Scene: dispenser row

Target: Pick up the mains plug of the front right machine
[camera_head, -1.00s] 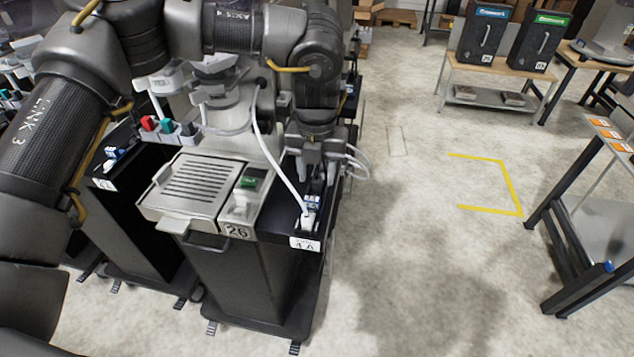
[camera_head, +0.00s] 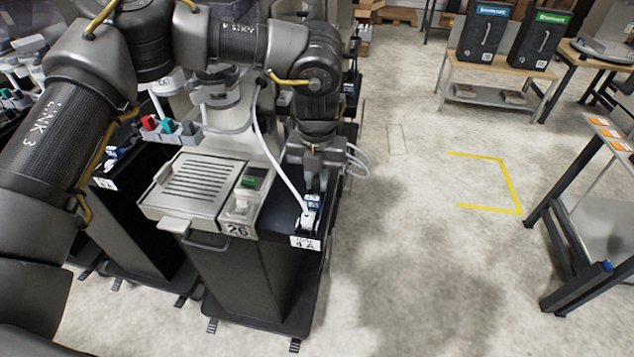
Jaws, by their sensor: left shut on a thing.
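The front right machine (camera_head: 190,185) is a grey dispenser with a slatted tray, on a black cabinet marked 26. Its white mains plug (camera_head: 308,218) is on the black shelf at the cabinet's right, above a tag reading 4 A. A white cable (camera_head: 278,165) runs down to it from the machine. A small blue and white part shows just behind the plug. My left gripper (camera_head: 313,194) points down from above and is shut on the plug, at its rear side. The fingertips are partly hidden by the plug and the blue part. My right gripper is not in view.
Another black cabinet (camera_head: 135,220) is close at left. Open floor lies to the right, with yellow marking (camera_head: 510,185) and a workbench (camera_head: 600,240) at the far right edge.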

